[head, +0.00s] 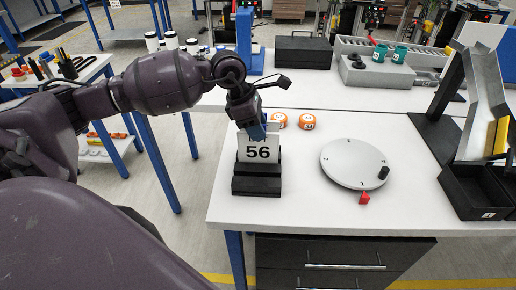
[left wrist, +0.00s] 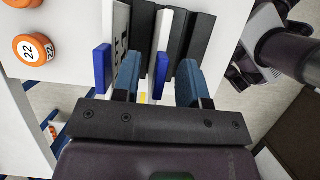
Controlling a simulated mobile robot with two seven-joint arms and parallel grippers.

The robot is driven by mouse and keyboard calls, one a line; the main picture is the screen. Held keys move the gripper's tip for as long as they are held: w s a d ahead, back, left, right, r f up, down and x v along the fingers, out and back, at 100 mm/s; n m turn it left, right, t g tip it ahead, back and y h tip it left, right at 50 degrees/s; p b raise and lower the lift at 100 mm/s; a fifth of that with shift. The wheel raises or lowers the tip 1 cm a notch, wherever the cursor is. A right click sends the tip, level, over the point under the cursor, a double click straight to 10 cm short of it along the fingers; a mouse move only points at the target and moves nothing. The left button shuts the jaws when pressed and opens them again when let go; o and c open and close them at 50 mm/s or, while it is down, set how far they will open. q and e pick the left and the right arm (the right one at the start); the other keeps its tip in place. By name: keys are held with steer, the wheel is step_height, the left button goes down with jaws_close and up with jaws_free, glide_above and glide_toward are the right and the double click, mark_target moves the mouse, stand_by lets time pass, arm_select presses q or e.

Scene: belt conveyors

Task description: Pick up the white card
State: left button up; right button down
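In the head view, a white card marked 56 (head: 258,156) stands upright in a black slotted holder (head: 256,187) at the table's left front. Part of another white card with dark print (head: 243,137) shows just behind it. My left gripper (head: 258,128) points down over the tops of the cards. In the left wrist view, its blue fingers (left wrist: 158,80) are spread apart, with a thin white card edge (left wrist: 164,28) between them. A numbered card face (left wrist: 122,40) shows by the left finger, and black holder bars (left wrist: 142,30) show below. Contact with a card cannot be told. My right gripper is not in view.
Orange pucks (head: 306,121) lie behind the holder. A round grey turntable (head: 346,158) with a black knob and red marker lies to its right. A black case (head: 303,52) sits farther back. Black bins (head: 470,190) stand at the right edge. Drawers (head: 340,262) hang below the table.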

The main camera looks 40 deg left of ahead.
arm_select(q)
steer(key=shift+x, duration=1.1)
steer(key=c, duration=0.6)
jaws_close()
steer(key=shift+r, duration=0.1)
